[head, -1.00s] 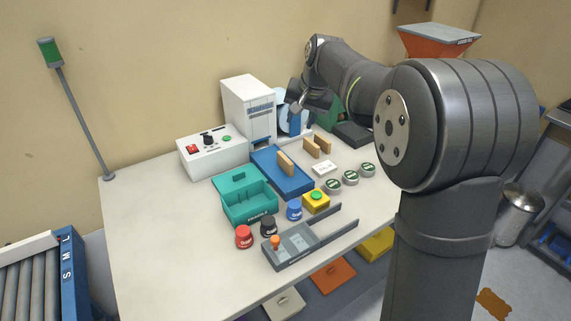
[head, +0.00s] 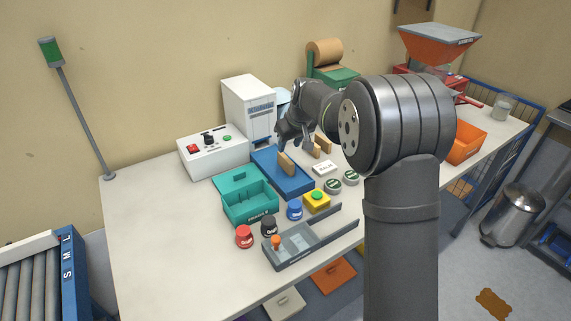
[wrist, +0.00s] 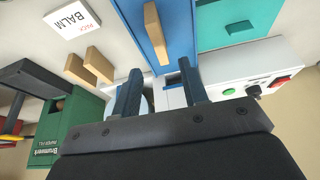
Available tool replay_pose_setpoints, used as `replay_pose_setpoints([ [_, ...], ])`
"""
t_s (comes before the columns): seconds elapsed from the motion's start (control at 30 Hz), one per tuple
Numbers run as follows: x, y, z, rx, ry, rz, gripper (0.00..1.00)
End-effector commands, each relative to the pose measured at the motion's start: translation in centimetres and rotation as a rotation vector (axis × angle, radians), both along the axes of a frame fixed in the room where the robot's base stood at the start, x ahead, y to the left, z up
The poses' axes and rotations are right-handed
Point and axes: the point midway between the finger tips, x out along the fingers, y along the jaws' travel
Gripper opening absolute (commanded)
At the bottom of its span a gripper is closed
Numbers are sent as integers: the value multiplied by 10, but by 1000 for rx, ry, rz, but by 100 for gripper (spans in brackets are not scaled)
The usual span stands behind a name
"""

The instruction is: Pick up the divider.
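Several tan upright slats look like dividers; I cannot tell which one the task means. One tan slat (head: 287,163) stands in the blue tray (head: 293,186). It also shows in the wrist view (wrist: 156,32), ahead of the gap between my fingers.
A teal box (head: 250,209), a white control box (head: 212,158) and a white tower (head: 247,104) stand left of and behind the tray. Jars, a yellow button box (head: 316,204) and a grey tray (head: 291,251) are in front. A BALM card (wrist: 72,17) lies beside the slats. The table's left is clear.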

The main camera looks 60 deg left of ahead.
Motion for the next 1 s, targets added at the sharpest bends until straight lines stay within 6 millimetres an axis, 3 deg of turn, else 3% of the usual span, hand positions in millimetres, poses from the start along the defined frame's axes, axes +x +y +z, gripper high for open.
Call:
replay_pose_setpoints([
  [0.1, 0, 8, -19, -2, 1, 0, 40],
  [0.43, 0, 14, -39, -1, 0, -1, 40],
  [0.7, 0, 25, -77, -1, 1, 0, 40],
  [0.97, 0, 26, -80, 2, 0, 0, 40],
  [1.0, 0, 26, -80, 2, 0, 0, 32],
])
